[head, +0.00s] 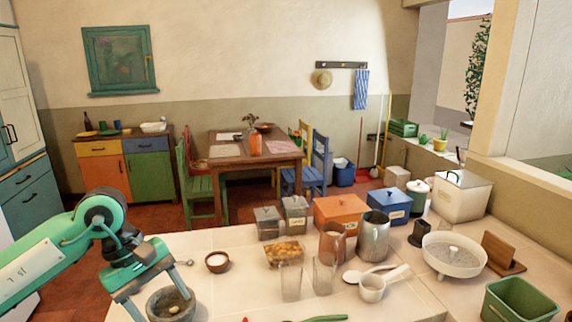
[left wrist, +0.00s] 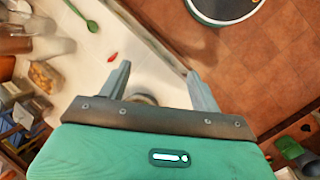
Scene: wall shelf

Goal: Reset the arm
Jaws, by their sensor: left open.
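My left arm, green and white, comes in from the left in the head view. Its gripper (head: 158,298) is open and empty above the near left edge of the counter. A stone mortar (head: 172,306) with something pale inside stands just below and beside it. In the left wrist view, the two grey fingers of the gripper (left wrist: 160,84) are spread apart with nothing between them. The mortar there is mostly hidden behind the gripper body. My right gripper is in neither view.
The counter (head: 225,295) holds a small bowl (head: 217,262), glasses (head: 324,275), metal jugs (head: 374,237), canisters and a strainer (head: 454,254). A red pepper (left wrist: 112,57) and a green spoon (left wrist: 82,16) lie near the edge. Open tiled floor (left wrist: 285,70) lies beyond the counter edge.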

